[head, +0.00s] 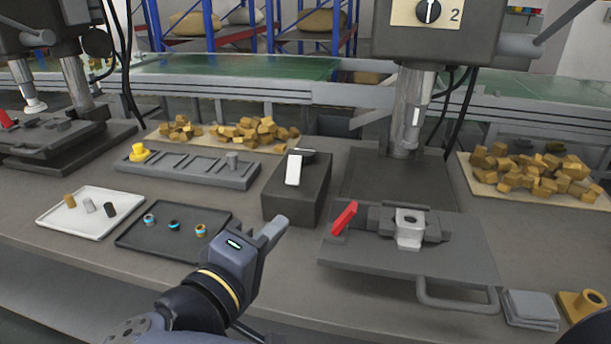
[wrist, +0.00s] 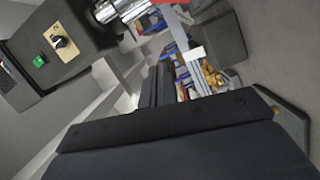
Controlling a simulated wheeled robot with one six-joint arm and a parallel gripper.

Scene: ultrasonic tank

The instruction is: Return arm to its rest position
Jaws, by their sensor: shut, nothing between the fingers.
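My gripper (head: 273,230) is at the end of my arm, in the lower middle of the head view. Its grey fingers are shut with nothing between them. It is in front of the dark block with the white lever (head: 293,168), and left of the grey drill-press plate (head: 345,262). Whether it touches anything below cannot be told. The wrist view is tilted. Dark parts of my own fill its lower half, and a drill-press head with a green button (wrist: 39,61) shows at upper left.
A black tray (head: 128,238) with several small rings lies left of my arm. A white tray (head: 48,220) with small cylinders is farther left. A red-handled vise (head: 380,222) sits on the plate. Grey plates (head: 530,308) and a yellow fixture (head: 582,304) stand at lower right.

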